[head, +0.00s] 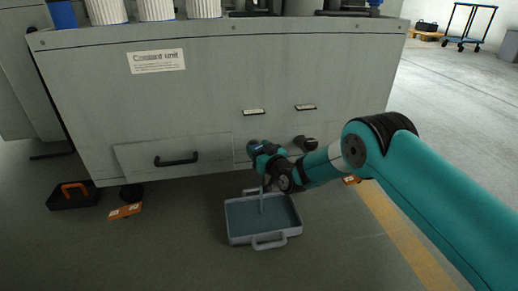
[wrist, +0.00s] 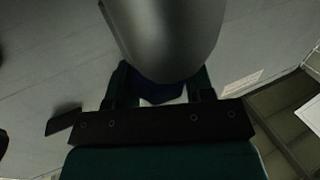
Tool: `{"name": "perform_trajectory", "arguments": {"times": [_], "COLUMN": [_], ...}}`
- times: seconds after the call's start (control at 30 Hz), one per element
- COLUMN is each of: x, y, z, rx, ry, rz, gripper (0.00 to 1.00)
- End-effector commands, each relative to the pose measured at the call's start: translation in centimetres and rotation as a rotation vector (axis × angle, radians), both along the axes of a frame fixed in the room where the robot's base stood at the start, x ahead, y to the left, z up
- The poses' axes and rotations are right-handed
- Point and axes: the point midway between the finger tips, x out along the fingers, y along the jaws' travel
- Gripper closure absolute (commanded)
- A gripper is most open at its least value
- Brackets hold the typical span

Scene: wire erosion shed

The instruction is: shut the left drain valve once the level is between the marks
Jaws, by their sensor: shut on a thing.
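My gripper (head: 264,156) is at the left drain valve (head: 252,146) low on the cabinet front and shut on it. The gripper and arm hide most of the valve. In the wrist view, a dark blue piece (wrist: 162,92) shows between the fingers, under a large grey rounded body (wrist: 160,30). A thin stream (head: 262,203) falls below the valve into a grey tray (head: 228,222) on the floor. Bluish-grey liquid (head: 243,217) covers the tray's bottom. The level marks are too small to make out.
The right drain valve (head: 307,143) sits just right of my gripper. The coolant unit cabinet (head: 220,75) stands behind.

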Motion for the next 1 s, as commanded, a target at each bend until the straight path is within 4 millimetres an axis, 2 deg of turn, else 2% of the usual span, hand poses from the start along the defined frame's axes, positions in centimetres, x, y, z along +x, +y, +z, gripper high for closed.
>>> {"name": "perform_trajectory", "arguments": {"times": [1.0], "x": [-0.13], "y": [0.28], "z": [-0.31], "rx": [0.001], "ry": [-0.001], "rz": [-0.454], "gripper": [0.75]}}
